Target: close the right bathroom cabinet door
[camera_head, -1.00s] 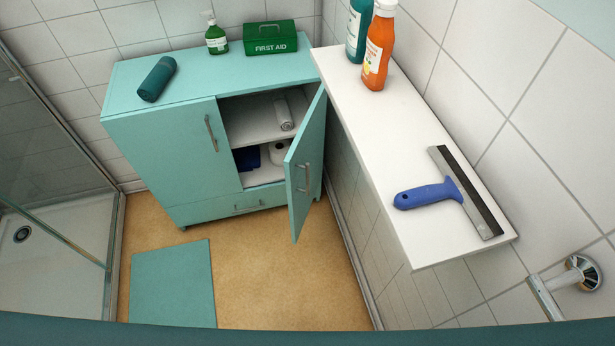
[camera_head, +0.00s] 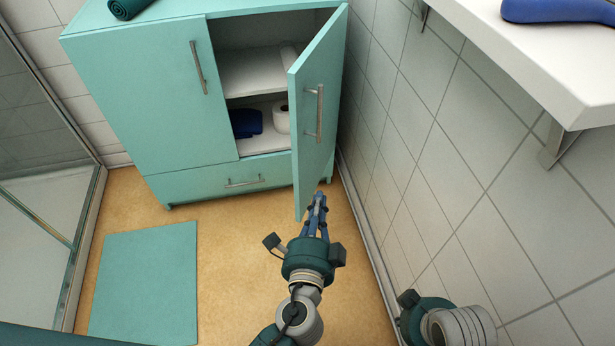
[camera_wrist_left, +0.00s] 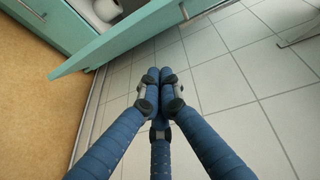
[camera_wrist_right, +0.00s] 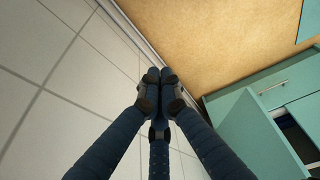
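The right cabinet door (camera_head: 320,108) is teal with a vertical metal handle (camera_head: 319,113) and stands wide open. It also shows in the left wrist view (camera_wrist_left: 120,38) and the right wrist view (camera_wrist_right: 250,138). My left gripper (camera_head: 320,197) is by the lower part of the door, on its outer side. In the left wrist view its fingertips (camera_wrist_left: 160,72) are together and empty, close to the door; I cannot tell if they touch it. My right gripper's fingertips (camera_wrist_right: 160,75) are together and empty over the wall side. In the head view only the right wrist (camera_head: 430,318) shows.
The closed left door (camera_head: 145,98) and drawer (camera_head: 230,178) adjoin the opening. A toilet roll (camera_head: 282,119) and a dark blue item (camera_head: 245,123) are inside. A tiled wall (camera_head: 430,150) and white shelf (camera_head: 545,60) bound the right. A teal mat (camera_head: 145,285) lies on the floor.

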